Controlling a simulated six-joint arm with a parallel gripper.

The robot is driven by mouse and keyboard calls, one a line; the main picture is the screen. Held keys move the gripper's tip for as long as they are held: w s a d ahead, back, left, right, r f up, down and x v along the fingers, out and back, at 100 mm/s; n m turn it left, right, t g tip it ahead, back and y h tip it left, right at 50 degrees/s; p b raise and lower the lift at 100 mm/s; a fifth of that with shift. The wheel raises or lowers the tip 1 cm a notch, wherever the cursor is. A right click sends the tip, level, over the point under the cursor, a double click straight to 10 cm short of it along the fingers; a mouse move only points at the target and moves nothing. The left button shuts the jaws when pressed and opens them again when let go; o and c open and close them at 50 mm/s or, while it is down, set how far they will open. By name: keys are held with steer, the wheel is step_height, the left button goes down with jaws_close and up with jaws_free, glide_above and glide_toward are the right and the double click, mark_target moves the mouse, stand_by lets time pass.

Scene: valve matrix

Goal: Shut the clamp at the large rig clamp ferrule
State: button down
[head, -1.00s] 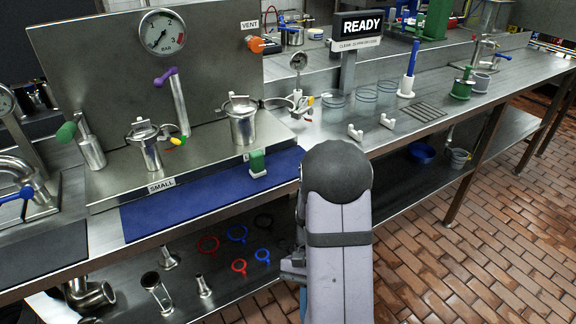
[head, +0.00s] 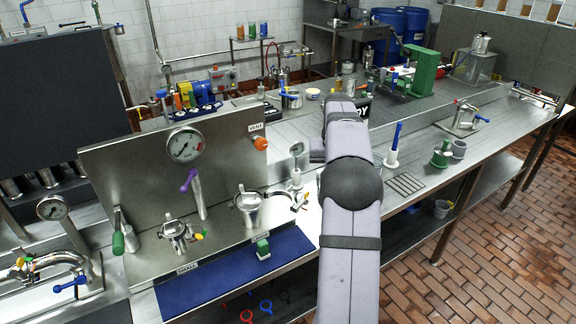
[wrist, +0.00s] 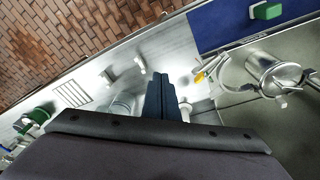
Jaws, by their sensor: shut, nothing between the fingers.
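The large ferrule (head: 247,202) is a steel upright cup on the rig's right side. The wrist view shows this ferrule (wrist: 272,72) at the right. A curved steel clamp arm (wrist: 228,78) stands out from the ferrule and looks open. Its yellow-and-red handle (wrist: 206,70) lies to the left, also visible in the head view (head: 301,201). My gripper (wrist: 161,82) shows dark, closed fingers at the centre of the wrist view, left of the handle and apart from it. In the head view my arm hides the fingers.
A steel back panel with a gauge (head: 184,145) stands behind the rig. A smaller ferrule (head: 174,230) is to the left. A green block (head: 263,248) sits on the blue mat (head: 212,284). A white stand with a blue rod (head: 393,148) is right of my arm.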

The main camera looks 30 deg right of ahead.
steer(key=w+a+r+n+t+y+p, duration=0.25)
steer(key=w+a+r+n+p, duration=0.3)
steer(key=w+a+n, duration=0.45)
step_height(320, 180, down, 9)
steer(key=w+d+n+p, duration=0.1)
steer(key=d+p, duration=0.1)
steer(key=p, duration=0.1)
steer(key=shift+w+f+p, duration=0.2)
steer(key=shift+p, duration=0.1)
stand_by(0.4)
steer(key=shift+s, duration=0.1)
stand_by(0.4)
